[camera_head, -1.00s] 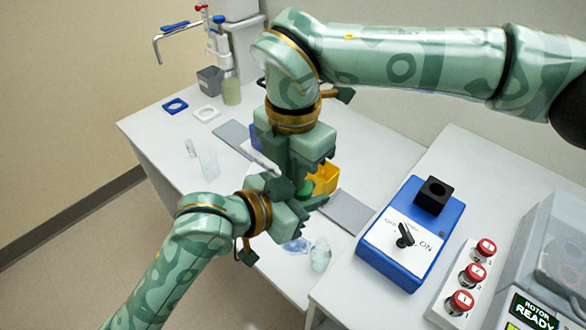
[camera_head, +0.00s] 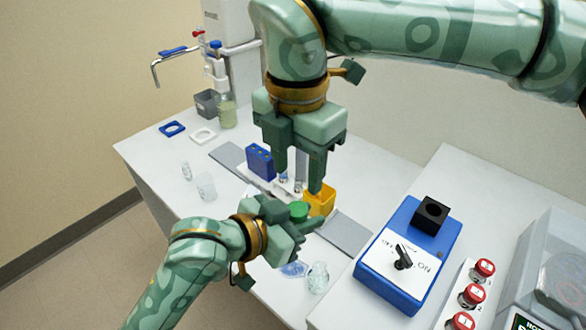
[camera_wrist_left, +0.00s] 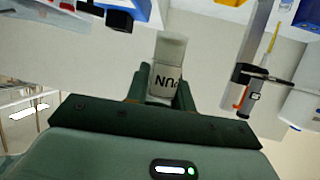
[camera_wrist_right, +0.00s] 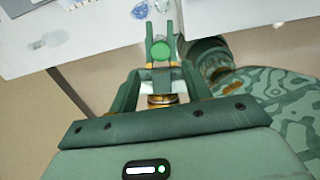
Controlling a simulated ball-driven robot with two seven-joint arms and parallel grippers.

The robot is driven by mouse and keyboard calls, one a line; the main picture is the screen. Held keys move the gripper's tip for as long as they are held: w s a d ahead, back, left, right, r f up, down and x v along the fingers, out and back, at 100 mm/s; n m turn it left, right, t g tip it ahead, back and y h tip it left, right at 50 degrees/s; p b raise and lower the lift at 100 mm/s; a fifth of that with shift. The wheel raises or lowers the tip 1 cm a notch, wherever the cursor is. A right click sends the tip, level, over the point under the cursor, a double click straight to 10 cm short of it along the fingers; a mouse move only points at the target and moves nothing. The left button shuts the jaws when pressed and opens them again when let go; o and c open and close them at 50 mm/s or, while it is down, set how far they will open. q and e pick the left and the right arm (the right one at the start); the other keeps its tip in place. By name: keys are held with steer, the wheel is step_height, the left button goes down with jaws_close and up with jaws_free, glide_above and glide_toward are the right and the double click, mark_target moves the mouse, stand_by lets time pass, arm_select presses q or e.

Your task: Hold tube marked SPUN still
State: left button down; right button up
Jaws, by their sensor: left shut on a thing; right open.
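My left gripper is shut on the tube. My right gripper (camera_head: 300,182) is open, fingers pointing down, just above the cap. In the right wrist view the green cap (camera_wrist_right: 160,50) appears between the open fingertips; I cannot tell whether they touch it.
A yellow container (camera_head: 321,200) and a blue rack (camera_head: 260,161) stand close behind the grippers. A blue device (camera_head: 408,262) with a black block and red-capped jars (camera_head: 472,295) are at right.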

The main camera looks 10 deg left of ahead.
mark_target(297, 207)
step_height(297, 207, down, 7)
steer(key=shift+w+r, duration=0.1)
stand_by(0.3)
steer(key=c, duration=1)
steer(key=shift+c, duration=0.2)
steer(key=n, duration=0.3)
jaws_close()
steer(key=o, duration=1.1)
jaws_free()
